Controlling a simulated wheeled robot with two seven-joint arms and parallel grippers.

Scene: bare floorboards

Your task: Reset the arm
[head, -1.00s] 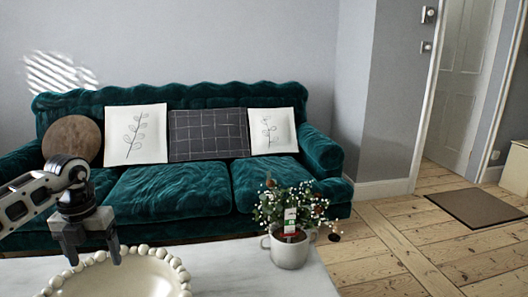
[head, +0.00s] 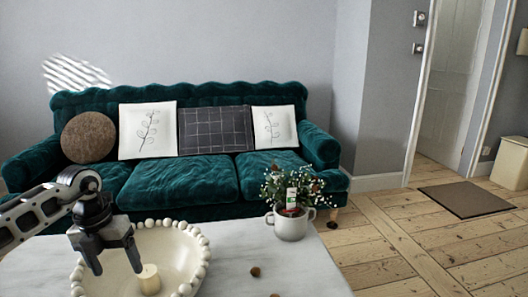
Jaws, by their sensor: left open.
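My left gripper (head: 117,268) comes in from the left. It is open, with its fingers pointing down over a cream bowl (head: 185,246) with a beaded rim. Nothing shows between its fingers. A small pale cylinder (head: 149,280) stands in the bowl, just right of the fingertips in the picture; whether they touch cannot be told. My right gripper is out of view.
The bowl is on a white marble table (head: 235,262). A white two-handled pot (head: 290,227) with a flowering plant stands at the table's right. A small brown piece (head: 255,271) lies on the clear middle. A green sofa (head: 205,183) stands behind.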

